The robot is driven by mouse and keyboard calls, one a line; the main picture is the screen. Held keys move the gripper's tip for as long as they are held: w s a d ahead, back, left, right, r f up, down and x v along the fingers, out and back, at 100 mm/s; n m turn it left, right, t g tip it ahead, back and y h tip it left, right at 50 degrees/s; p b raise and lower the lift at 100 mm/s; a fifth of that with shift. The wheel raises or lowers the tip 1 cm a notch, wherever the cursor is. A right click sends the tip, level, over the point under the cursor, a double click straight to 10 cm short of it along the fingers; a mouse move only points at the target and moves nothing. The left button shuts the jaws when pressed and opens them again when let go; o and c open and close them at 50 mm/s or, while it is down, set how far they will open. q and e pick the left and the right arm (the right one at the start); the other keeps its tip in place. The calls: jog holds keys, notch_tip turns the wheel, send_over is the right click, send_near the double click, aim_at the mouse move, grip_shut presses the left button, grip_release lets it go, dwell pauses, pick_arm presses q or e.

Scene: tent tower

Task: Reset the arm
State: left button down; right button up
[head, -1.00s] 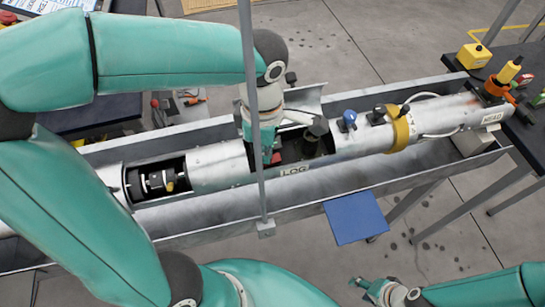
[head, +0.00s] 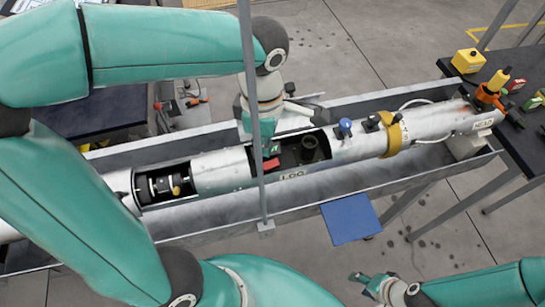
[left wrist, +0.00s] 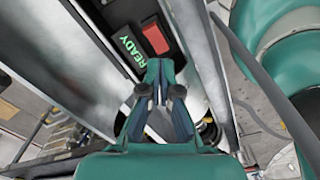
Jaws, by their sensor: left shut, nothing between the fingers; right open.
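My left gripper (head: 268,128) is over the middle opening of a long silver tube (head: 222,172), its fingers partly hidden behind a grey post. In the left wrist view its fingers (left wrist: 158,72) are together with nothing between them. Beyond the fingertips are a red button (left wrist: 155,39) and a green READY display (left wrist: 131,50) inside the opening. The red button also shows in the head view (head: 271,163). My right gripper (head: 364,282) is open and empty at the lower right, apart from the tube.
The tube lies in a grey metal trough (head: 330,189). A grey vertical post (head: 258,190) stands before it. A blue panel (head: 350,219) is at the near side. A dark table (head: 520,132) with a yellow box (head: 468,61) is at right.

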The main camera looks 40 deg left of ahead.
pick_arm(q)
jog(key=shift+r+p, duration=0.5)
jog(key=shift+r, duration=0.45)
